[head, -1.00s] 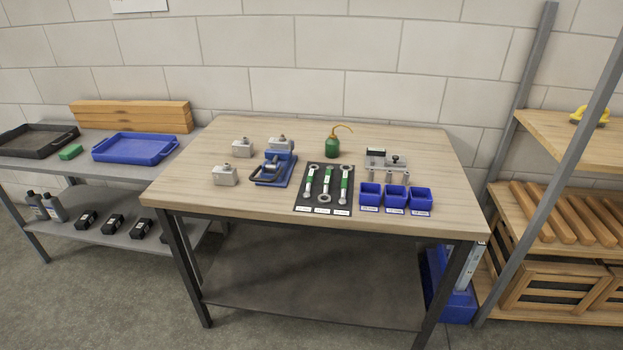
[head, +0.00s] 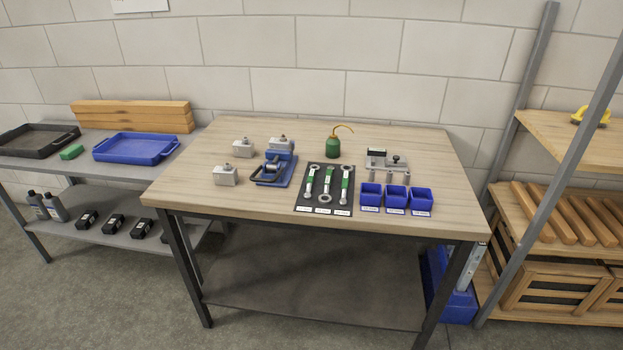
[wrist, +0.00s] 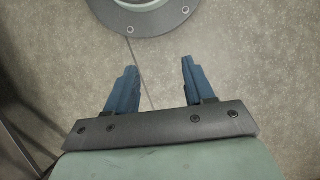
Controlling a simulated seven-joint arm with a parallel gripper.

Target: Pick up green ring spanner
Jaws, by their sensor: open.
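The wooden workbench (head: 200,197) also holds a blue vice (head: 273,168), a green oil can (head: 332,147), grey blocks and three blue bins (head: 396,198) right of the mat. A grey shelf stands left, a wooden rack right. A round grey flanged part (wrist: 150,14) shows in the wrist view.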

